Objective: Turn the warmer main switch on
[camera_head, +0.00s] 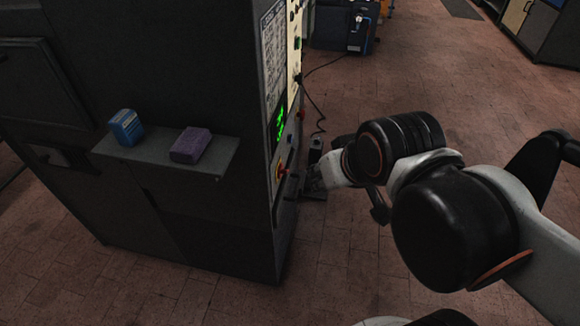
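A dark machine cabinet (190,190) stands at the left, its control panel (271,60) on the right-hand face seen at a steep angle. A red and yellow switch (280,171) sits low on that panel, below a green lit display (280,122). I cannot read any label that names it as the warmer main switch. My gripper (300,184) is close to the panel, just right of the switch and slightly lower. The gripper is small and dark here, so I cannot tell whether its fingers are open or touch anything.
A shelf (218,168) on the cabinet's front holds a blue box (126,127) and a purple block (190,145). A black cable (314,108) hangs beside the panel. Another machine (345,25) stands behind. The tiled floor (480,100) at the right is mostly clear.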

